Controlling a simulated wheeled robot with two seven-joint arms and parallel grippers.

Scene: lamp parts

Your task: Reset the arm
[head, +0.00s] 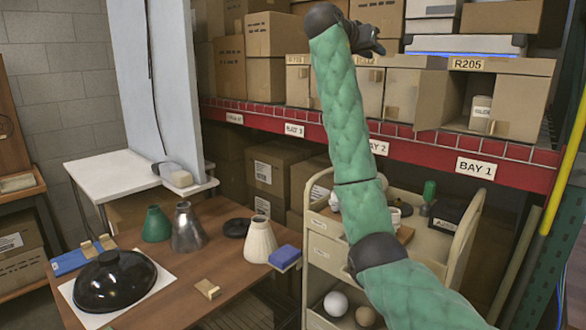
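My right arm, in a green padded sleeve, rises from the bottom right and reaches up across the middle of the head view. Its dark gripper (372,42) is at the top, high in front of the shelf boxes and well above the table. The fingers are small and partly behind the arm, so I cannot tell whether they are open or shut. My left gripper is not in view. On the brown table (165,310) stand a green shade (156,224), a grey metal shade (188,229), a cream ribbed shade (260,241) and a glossy black dome (115,280) on a white sheet.
A beige cart (322,248) stands behind my arm, with small items on top and round balls below. Red shelving (415,147) with cardboard boxes (272,34) spans the back. A white side table (110,178) and tall panel (130,75) stand at left.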

